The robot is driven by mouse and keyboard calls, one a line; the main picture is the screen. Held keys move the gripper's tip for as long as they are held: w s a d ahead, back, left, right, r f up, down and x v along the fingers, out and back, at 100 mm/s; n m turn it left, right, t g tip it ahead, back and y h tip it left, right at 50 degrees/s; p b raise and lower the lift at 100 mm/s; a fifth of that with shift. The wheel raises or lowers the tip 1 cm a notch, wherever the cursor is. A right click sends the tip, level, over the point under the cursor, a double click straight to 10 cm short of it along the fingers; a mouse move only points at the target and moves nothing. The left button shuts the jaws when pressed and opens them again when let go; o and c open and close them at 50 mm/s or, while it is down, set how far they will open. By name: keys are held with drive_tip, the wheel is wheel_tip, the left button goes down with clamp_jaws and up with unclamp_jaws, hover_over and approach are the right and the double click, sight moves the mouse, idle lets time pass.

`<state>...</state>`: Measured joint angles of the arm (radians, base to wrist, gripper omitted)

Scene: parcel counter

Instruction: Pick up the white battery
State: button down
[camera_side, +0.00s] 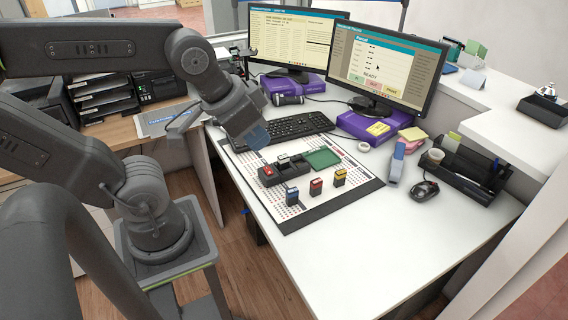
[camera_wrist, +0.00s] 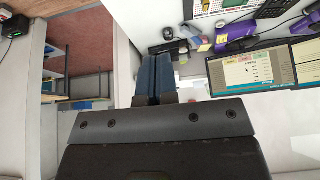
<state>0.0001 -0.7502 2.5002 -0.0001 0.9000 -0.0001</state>
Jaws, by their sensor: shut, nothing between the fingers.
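A small block with a pale top, seemingly the white battery (camera_side: 283,158), is at the back of a black holder (camera_side: 290,170) on the printed mat in the side view. A red block (camera_side: 267,171) sits in the holder's left part. My gripper (camera_side: 257,138) is above and behind the holder, apart from the blocks. In the wrist view its blue fingers (camera_wrist: 153,60) are together with nothing between them. The white battery cannot be made out in the wrist view.
Blue (camera_side: 292,196), red (camera_side: 316,187) and yellow (camera_side: 340,177) blocks stand along the mat's front. A green tray (camera_side: 322,158) lies right of the holder. A keyboard (camera_side: 290,127) and monitors are behind. A stapler (camera_side: 397,163) and mouse (camera_side: 424,190) are right. The front-right desk is clear.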

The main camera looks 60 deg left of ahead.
drive_tip(key=c, duration=0.6)
unclamp_jaws()
drive_tip(key=m+g, duration=0.6)
drive_tip(key=m, duration=1.2)
hover_over(283, 156)
wheel_tip(283, 156, down, 20)
drive_tip(key=f, duration=0.7)
drive_tip(key=shift+w+a+f, duration=0.15)
drive_tip(key=shift+w+f, duration=0.1)
drive_tip(key=shift+s+f, duration=0.2)
drive_tip(key=shift+f, duration=2.75)
